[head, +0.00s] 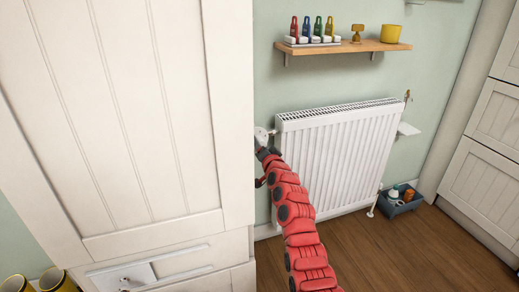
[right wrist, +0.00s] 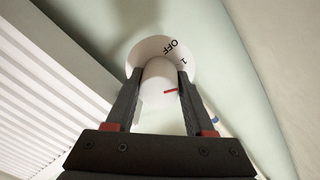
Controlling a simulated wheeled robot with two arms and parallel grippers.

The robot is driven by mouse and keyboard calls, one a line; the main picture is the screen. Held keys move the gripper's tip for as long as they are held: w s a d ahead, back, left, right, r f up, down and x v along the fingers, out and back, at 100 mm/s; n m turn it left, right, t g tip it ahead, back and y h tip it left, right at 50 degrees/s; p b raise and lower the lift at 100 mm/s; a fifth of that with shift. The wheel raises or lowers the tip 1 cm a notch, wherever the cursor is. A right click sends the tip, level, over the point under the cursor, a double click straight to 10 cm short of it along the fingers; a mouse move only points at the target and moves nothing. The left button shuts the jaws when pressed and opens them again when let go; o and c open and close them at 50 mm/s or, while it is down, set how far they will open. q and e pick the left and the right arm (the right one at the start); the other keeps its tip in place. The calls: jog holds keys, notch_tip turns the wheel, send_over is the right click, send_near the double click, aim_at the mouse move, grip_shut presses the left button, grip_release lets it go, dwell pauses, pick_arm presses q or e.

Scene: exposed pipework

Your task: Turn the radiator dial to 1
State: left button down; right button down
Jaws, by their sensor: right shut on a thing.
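The radiator dial (right wrist: 158,84) is a white round knob on a wider white collar printed with "OFF" and "1". A short red mark on the knob points to the right in the right wrist view, on the side of the "1"; exact alignment is hard to judge. My right gripper (right wrist: 159,76) is shut on the knob, one dark finger on each side. In the head view the dial (head: 261,134) shows small at the radiator's upper left corner, partly hidden by my red right arm. The white radiator (head: 340,150) hangs on the wall. My left gripper is not in view.
A tall white cabinet (head: 130,110) stands close on the left of the dial. A wooden shelf (head: 345,46) with several coloured items hangs above the radiator. A dark bin (head: 400,203) with bottles stands on the floor at right. Wooden floor is clear in front.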

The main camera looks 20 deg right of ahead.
jog(key=shift+f+n+b, duration=0.1)
jog(key=shift+n+b, duration=0.25)
jog(key=shift+n, duration=0.15)
jog(key=shift+c, duration=1.3)
grip_release()
jog(key=shift+s, duration=0.25)
jog(key=s+p, duration=0.4)
jog(key=s, duration=1.3)
jog(key=shift+r, duration=0.2)
jog(key=shift+d, duration=0.1)
